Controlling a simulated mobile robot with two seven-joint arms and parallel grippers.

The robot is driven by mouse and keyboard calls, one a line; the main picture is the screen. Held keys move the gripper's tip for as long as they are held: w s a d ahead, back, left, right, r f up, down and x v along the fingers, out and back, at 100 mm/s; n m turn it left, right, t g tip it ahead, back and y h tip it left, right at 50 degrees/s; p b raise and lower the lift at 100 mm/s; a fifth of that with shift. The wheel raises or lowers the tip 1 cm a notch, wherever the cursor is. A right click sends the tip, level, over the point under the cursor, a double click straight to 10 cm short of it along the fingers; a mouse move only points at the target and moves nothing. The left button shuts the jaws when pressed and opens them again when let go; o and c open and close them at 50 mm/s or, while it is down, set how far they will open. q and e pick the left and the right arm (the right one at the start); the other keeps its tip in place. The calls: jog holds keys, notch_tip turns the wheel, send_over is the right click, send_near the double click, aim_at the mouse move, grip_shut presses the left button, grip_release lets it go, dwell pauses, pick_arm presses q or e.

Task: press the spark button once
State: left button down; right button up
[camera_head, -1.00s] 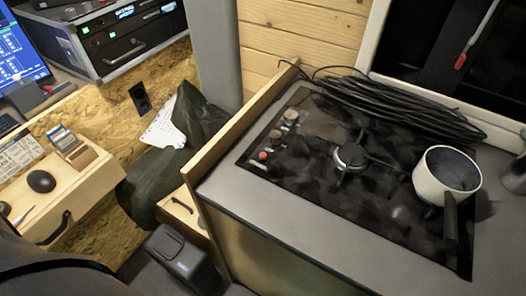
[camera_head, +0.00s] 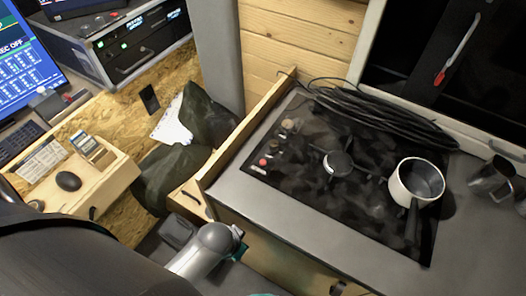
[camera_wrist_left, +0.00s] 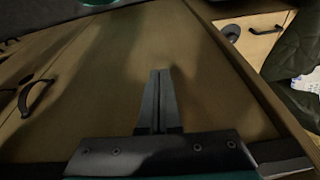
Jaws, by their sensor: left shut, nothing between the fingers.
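A small red button (camera_head: 263,161), which looks like the spark button, sits at the front left of the black gas hob (camera_head: 330,205) in the head view. Two knobs (camera_head: 287,124) are just behind it, and a small pale label is in front of it. My left arm reaches in low in the head view, left of the counter; its fingers are hidden there. In the left wrist view my left gripper (camera_wrist_left: 158,98) is shut and empty, in front of a wooden cabinet panel (camera_wrist_left: 105,85). It is apart from the button, which that view does not show. My right gripper is not in view.
A white pot (camera_head: 402,190) stands on the hob's right, its handle toward the front. A coiled black cable (camera_head: 375,115) lies along the back. A metal jug (camera_head: 490,182) stands at right. A raised wooden edge (camera_head: 240,135) borders the counter's left. A black handle (camera_wrist_left: 38,97) sits on the cabinet.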

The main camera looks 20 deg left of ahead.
aim_at(263, 162)
pick_arm(q)
notch_tip(263, 162, up, 13)
jog(key=w+p, duration=0.2)
jog(key=p, duration=0.2)
jog(key=w+d+r+m+t+h+p, duration=0.1)
jog(key=w+d+r+m+t+h, duration=0.1)
jog(key=w+r+m, duration=0.3)
jog(key=w+d+r+m+t+h+p, duration=0.1)
jog(key=w+d+r+m+t, duration=0.15)
jog(key=w, duration=0.45)
jog(key=w+a+r+m+h+p, duration=0.1)
jog(key=w+a+r+m, duration=0.2)
jog(key=w+a+m, duration=0.2)
jog(key=shift+w+a+r+p, duration=0.2)
jog(key=shift+a+r+p, duration=0.15)
jog(key=shift+a, duration=0.65)
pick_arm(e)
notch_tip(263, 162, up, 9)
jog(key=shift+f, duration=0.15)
pick_arm(q)
jog(key=shift+f, duration=0.15)
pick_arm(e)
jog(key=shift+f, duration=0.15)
